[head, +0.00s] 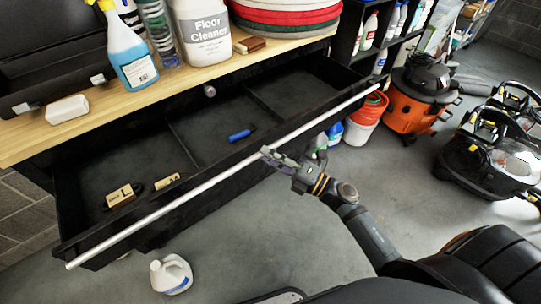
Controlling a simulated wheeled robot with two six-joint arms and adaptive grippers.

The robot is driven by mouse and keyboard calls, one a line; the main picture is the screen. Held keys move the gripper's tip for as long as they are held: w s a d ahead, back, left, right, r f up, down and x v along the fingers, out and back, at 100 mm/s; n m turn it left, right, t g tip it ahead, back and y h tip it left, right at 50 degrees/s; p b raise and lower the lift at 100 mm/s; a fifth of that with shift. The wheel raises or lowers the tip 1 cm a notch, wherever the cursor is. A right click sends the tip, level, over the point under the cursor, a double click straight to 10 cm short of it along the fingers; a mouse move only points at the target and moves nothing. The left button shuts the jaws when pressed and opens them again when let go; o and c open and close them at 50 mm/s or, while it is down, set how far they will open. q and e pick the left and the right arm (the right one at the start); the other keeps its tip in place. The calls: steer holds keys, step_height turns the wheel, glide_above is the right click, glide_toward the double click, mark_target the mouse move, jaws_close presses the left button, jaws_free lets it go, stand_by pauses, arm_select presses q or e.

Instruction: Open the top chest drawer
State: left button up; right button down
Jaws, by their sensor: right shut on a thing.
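The top chest drawer (123,168) is black and stands pulled well out from under the wooden top. A long silver bar handle (180,201) runs along its front edge. My right gripper (268,153) is shut on this handle, right of its middle. Inside the drawer, two small labelled wooden blocks (121,195) lie at the left. A blue cylindrical item (240,135) lies in a compartment nearer the middle. My left gripper is not in view.
The wooden top (30,136) holds a blue spray bottle (130,55), a floor cleaner jug (203,35) and stacked round pads (285,20). A white jug (171,275) stands on the floor in front. An orange vacuum (413,100) and black machines stand at the right.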

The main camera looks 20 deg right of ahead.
steer(key=c, duration=1.6)
jaws_free()
steer(key=v, duration=1.2)
steer(key=shift+w+f, duration=0.1)
steer(key=shift+f, duration=0.05)
